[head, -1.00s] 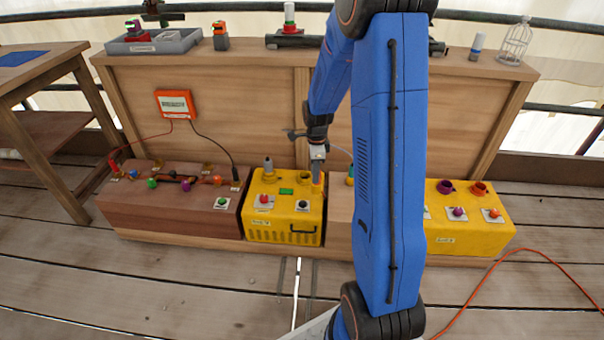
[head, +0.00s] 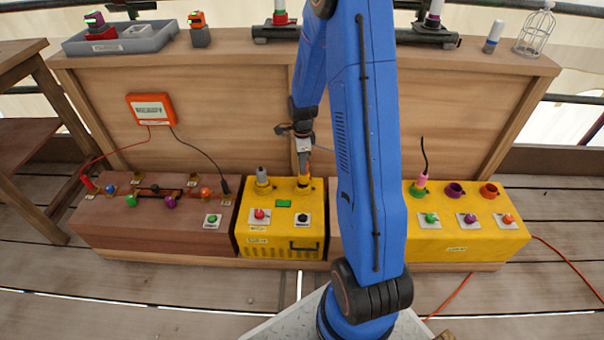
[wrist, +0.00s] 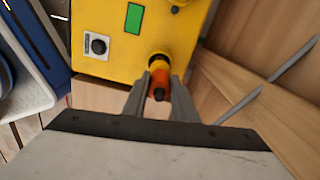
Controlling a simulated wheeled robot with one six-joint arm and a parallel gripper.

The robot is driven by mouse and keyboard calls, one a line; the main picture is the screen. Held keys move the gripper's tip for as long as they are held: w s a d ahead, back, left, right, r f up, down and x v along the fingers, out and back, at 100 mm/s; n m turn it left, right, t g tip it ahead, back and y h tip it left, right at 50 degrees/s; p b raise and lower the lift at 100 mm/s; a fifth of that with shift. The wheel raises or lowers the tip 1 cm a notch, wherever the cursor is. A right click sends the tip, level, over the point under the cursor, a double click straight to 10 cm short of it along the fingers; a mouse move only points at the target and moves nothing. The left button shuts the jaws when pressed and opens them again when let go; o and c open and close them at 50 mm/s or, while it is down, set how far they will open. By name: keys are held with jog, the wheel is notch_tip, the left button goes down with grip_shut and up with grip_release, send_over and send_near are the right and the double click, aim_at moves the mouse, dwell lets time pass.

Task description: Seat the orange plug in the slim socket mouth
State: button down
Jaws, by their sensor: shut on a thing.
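My gripper (wrist: 160,92) is shut on the orange plug (wrist: 161,77), which sits between the two grey fingers in the wrist view. The plug's far end meets a round yellow socket mouth (wrist: 157,58) on the yellow box. The plug hides part of the mouth, and I cannot tell how deep it is in. In the head view my gripper (head: 303,168) is over the right rear top of the yellow box (head: 262,246), at the yellow mouth there. The plug is mostly hidden in that view.
A grey fitting (head: 262,175) stands left of the mouth. The box top has a red button (head: 259,214), a black knob (head: 302,218) and a green display (head: 283,203). A brown box (head: 150,230) is on the left. Another yellow box (head: 460,240) with coloured sockets is on the right.

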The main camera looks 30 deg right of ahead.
jog(key=shift+f, duration=2.3)
jog(key=c, duration=1.4)
grip_release()
jog(key=shift+c, duration=0.2)
jog(key=shift+r, duration=0.15)
notch_tip(320, 180, up, 12)
jog(key=shift+a, duration=0.1)
jog(key=s+a+r+n+t, duration=0.1)
jog(key=s+a+r+n, duration=0.45)
jog(key=r, duration=0.35)
jog(key=s+a+r+n+t, duration=0.1)
jog(key=s+a+r+n, duration=0.3)
jog(key=s+r+n, duration=0.4)
jog(key=s+a+r+n+t, duration=0.1)
jog(key=s+a+r+n, duration=0.1)
jog(key=s, duration=0.3)
jog(key=s+a+r+n+t, duration=0.1)
jog(key=s+a+r+n, duration=0.1)
jog(key=s+n, duration=0.2)
jog(key=s+a+r+n, duration=0.2)
jog(key=s+n, duration=0.2)
jog(key=s, duration=0.3)
jog(key=shift+s+r+t, duration=0.25)
jog(key=shift+s+t, duration=0.15)
